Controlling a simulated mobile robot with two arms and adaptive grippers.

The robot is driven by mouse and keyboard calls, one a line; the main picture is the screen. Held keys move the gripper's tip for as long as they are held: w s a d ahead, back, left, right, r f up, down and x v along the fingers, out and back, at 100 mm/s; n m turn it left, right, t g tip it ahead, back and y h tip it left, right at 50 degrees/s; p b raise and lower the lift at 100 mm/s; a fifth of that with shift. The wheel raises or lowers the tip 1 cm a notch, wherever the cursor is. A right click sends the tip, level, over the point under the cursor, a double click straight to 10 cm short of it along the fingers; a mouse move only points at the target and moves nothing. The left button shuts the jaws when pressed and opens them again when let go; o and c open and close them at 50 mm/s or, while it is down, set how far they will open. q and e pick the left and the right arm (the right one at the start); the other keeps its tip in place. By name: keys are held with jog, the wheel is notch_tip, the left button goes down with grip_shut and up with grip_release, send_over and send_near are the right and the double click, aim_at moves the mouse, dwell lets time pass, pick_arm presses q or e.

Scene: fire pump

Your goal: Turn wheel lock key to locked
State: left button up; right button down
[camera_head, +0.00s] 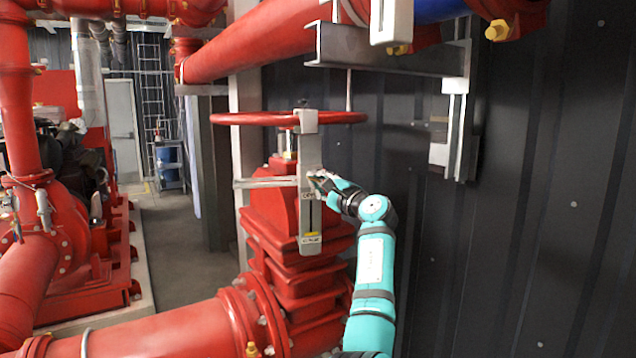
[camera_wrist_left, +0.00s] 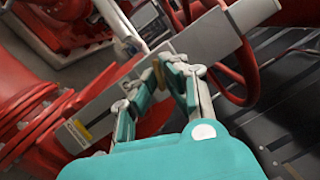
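The red hand wheel (camera_head: 240,119) lies flat on top of the red valve. A grey upright lock plate (camera_head: 310,150) hangs from its rim, with a small label partway down and a yellow-marked label near its lower end. The plate runs diagonally across the left wrist view (camera_wrist_left: 102,112). My left gripper (camera_head: 318,178) is at the plate's middle, from the right. In the left wrist view its two fingers (camera_wrist_left: 143,88) are apart in front of the plate, with a small tan piece (camera_wrist_left: 158,73) between them, perhaps the key. Contact is unclear. My right gripper is not in view.
A large red pipe (camera_head: 170,328) crosses the lower left, and another red pipe (camera_head: 250,45) runs overhead. A steel bracket (camera_head: 390,55) juts from the dark corrugated wall (camera_head: 530,200) at right. Open floor (camera_head: 185,260) shows at left behind the valve.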

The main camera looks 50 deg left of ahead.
pick_arm(q)
grip_shut()
jog(key=n+h, duration=0.1)
jog(key=n, duration=0.2)
jog(key=shift+r, duration=0.2)
jog(key=shift+f+n, duration=0.1)
jog(key=shift+n, duration=0.5)
jog(key=o, duration=0.5)
grip_release()
jog(key=shift+o, duration=0.2)
jog(key=s+d, duration=0.1)
jog(key=d, duration=1.1)
